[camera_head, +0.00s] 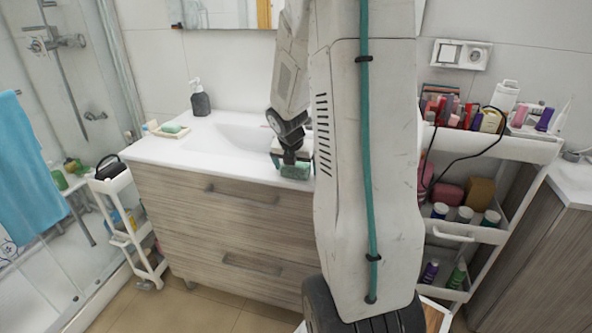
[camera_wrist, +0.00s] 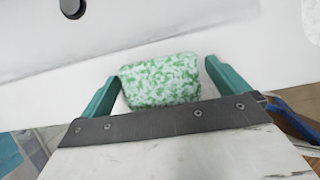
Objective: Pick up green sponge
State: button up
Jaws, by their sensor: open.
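The green sponge (camera_wrist: 160,80) is a speckled green and white block lying on the white sink counter (camera_wrist: 285,60). In the wrist view it sits between the two teal fingers of my gripper (camera_wrist: 165,85), which is open. A gap shows between the sponge and the right finger; the left finger is very close to it, and I cannot tell if they touch. In the head view the sponge (camera_head: 295,171) is near the counter's front edge, with my gripper (camera_head: 291,160) right above and around it; my arm hides part of it.
A dark soap dispenser (camera_head: 200,100) and a soap dish (camera_head: 170,130) stand at the counter's left. The basin (camera_head: 240,138) lies left of my gripper. A loaded white cart (camera_head: 540,150) stands at the right and a small white cart (camera_head: 112,185) at the left.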

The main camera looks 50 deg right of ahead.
jog(key=c, duration=1.1)
jog(key=shift+r, duration=0.55)
jog(key=v, duration=0.2)
jog(key=shift+s+r, duration=0.15)
jog(key=shift+r, duration=0.2)
jog(key=s+a+r, duration=0.1)
jog(key=s+a, duration=0.8)
jog(key=a, duration=0.2)
jog(key=shift+s+a+r, duration=0.15)
jog(key=shift+s+a, duration=0.1)
jog(key=shift+s, duration=0.15)
